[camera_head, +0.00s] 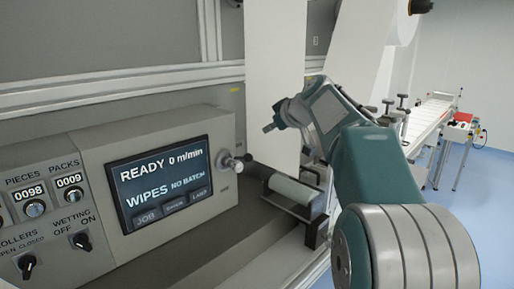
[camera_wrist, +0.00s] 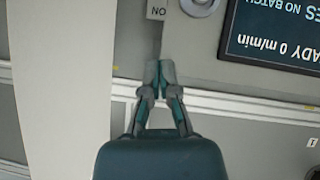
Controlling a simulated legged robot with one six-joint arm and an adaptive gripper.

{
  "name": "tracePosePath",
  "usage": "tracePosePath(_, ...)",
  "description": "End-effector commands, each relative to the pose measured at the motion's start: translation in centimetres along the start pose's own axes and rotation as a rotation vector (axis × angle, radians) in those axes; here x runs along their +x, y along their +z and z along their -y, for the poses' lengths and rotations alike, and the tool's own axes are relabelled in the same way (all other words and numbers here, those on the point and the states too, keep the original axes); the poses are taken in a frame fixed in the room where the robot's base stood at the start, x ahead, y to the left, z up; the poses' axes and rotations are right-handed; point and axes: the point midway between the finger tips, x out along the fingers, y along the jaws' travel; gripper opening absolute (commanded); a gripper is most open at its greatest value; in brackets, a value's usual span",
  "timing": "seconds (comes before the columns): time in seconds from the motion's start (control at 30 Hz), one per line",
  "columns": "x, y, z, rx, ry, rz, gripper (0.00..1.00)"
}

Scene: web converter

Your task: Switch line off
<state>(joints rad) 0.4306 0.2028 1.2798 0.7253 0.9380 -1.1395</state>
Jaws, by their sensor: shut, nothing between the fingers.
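The grey control panel (camera_head: 45,165) is at the left in the head view. Its screen (camera_head: 160,180) reads READY 0 m/min and WIPES NO BATCH; part of it shows in the wrist view (camera_wrist: 275,30). A round metal knob (camera_head: 229,163) sits just right of the screen; I cannot read its small label. A round metal part is cut by the top edge of the wrist view (camera_wrist: 200,4), near a small plate (camera_wrist: 157,10) with letters like NO or ON. My gripper (camera_head: 268,128) is shut and empty, right of and above the knob, apart from it. Its fingertips (camera_wrist: 159,72) meet in the wrist view.
A roller (camera_head: 294,190) lies below my gripper. White web (camera_head: 280,80) hangs behind it. A conveyor (camera_head: 432,115) stands far right.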

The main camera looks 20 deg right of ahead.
Motion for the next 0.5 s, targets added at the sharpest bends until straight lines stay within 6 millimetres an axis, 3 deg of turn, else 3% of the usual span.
tracePosePath(0.3, 0.4, 0.7, -1.1, 0.011, -0.006, -0.001, 0.0)
tracePosePath(0.5, 3.4, 0.7, -1.1, 0.011, -0.009, 0.0, 0.0)
